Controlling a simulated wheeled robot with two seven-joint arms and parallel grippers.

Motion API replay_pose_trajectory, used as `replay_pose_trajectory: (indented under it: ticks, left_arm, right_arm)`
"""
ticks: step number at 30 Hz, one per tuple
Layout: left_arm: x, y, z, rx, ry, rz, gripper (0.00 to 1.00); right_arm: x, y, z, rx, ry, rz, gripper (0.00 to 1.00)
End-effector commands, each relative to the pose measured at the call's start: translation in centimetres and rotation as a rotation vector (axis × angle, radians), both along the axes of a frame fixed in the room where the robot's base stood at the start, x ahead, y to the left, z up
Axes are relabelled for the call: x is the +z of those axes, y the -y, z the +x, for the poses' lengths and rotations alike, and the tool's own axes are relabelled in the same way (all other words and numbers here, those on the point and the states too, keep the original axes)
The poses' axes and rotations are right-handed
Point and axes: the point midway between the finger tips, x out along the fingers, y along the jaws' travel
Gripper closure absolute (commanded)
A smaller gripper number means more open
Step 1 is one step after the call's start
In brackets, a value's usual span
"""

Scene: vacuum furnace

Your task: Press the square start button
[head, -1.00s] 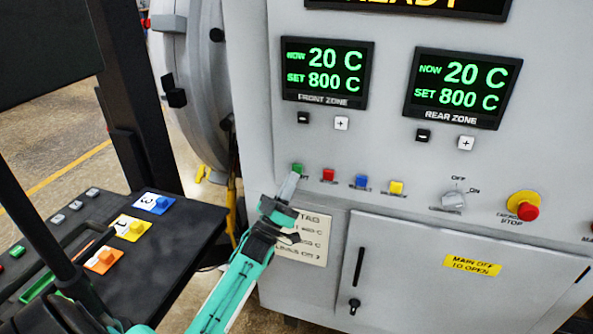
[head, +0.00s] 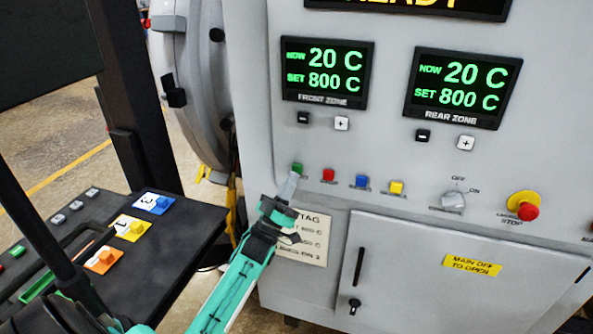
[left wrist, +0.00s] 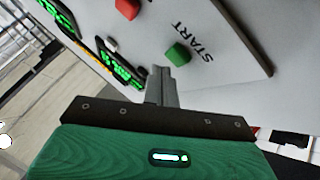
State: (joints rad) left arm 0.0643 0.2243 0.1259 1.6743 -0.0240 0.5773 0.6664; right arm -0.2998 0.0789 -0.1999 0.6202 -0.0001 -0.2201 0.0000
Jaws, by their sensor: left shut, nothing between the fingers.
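The green square start button (head: 298,168) is the leftmost in a row on the grey furnace panel. In the left wrist view the green button (left wrist: 178,54) stands beside the word START. My left gripper (head: 291,178) is shut and empty, its fingertips just below the green button in the head view. In the left wrist view the gripper tips (left wrist: 158,72) point at the panel just left of the button. I cannot tell whether they touch the panel or button. My right gripper is out of view.
Red (head: 328,175), blue (head: 362,181) and yellow (head: 396,187) buttons continue the row to the right. A rotary switch (head: 453,201) and a red stop knob (head: 528,212) sit further right. A black console (head: 190,225) with coloured numbered blocks stands at left.

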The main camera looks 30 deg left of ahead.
Motion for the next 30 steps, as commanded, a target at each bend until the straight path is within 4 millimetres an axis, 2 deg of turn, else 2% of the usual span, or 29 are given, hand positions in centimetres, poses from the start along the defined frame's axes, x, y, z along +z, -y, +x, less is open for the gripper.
replay_pose_trajectory:
  ticks: [30]
  left_arm:
    - [0.0,-0.3,1.1,0.0,0.0,0.0,1.0]
  right_arm:
    - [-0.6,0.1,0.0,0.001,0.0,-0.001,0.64]
